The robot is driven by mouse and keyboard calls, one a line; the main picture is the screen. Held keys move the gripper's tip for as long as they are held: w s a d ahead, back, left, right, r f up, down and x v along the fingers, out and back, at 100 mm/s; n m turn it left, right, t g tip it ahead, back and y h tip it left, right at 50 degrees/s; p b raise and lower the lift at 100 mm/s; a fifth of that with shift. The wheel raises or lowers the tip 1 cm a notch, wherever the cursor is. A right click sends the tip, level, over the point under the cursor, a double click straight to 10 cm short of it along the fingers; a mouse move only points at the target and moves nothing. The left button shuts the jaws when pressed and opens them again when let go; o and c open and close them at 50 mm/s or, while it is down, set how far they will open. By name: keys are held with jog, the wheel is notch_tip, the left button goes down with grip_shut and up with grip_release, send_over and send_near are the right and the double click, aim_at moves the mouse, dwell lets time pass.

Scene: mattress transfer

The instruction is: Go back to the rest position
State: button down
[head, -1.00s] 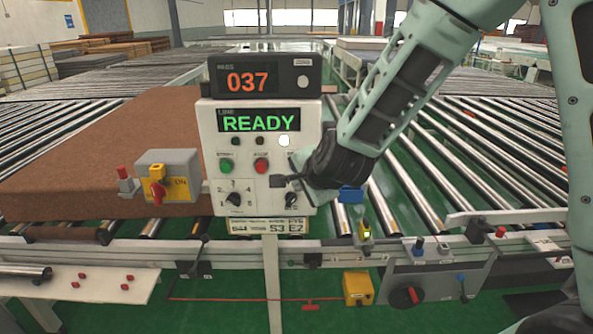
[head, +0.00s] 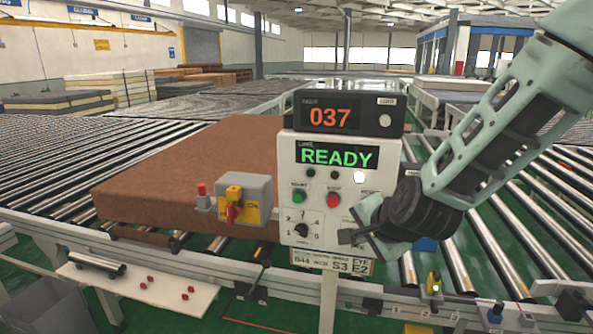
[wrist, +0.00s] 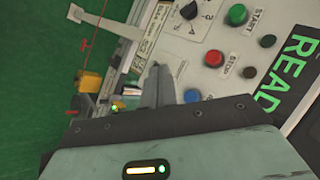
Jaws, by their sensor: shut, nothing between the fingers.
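A white control panel (head: 290,215) stands on a post. Its upper display (head: 330,118) shows 037 and its lower display (head: 333,156) shows READY in green. It has a green START button (head: 299,196), a red STOP button (head: 333,199) and a black rotary knob (head: 303,229). My gripper (head: 345,237) is in front of the panel's lower right, below STOP and right of the knob. In the wrist view, my gripper's fingers (wrist: 158,82) are together and empty, with the STOP button (wrist: 213,58) and a blue button (wrist: 192,95) close by. I cannot tell whether they touch the panel.
A brown mattress (head: 190,170) lies on the rollers left of and behind the panel. A grey box with a red-and-yellow switch (head: 258,190) stands in front of it. Roller conveyors (head: 500,230) continue on the right. A white shelf (head: 120,285) juts out at lower left.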

jog(key=s+a+f+n+g+y+b, duration=0.1)
jog(key=s+a+f+n+g, duration=0.2)
jog(key=s+n, duration=0.4)
jog(key=s+a+n+g+b, duration=0.2)
jog(key=s+a+n, duration=0.2)
jog(key=s, duration=0.5)
jog(key=s+d+f+n+g+h+b, duration=0.1)
jog(key=s+d+n+g+h, duration=0.1)
jog(key=s+n, duration=0.6)
jog(key=s+d+g, duration=0.1)
jog(key=s+d, duration=0.1)
jog(key=s, duration=0.2)
jog(key=shift+s+n+g+h+b, duration=0.3)
jog(key=shift+s+g, duration=0.05)
jog(key=shift+g, duration=0.05)
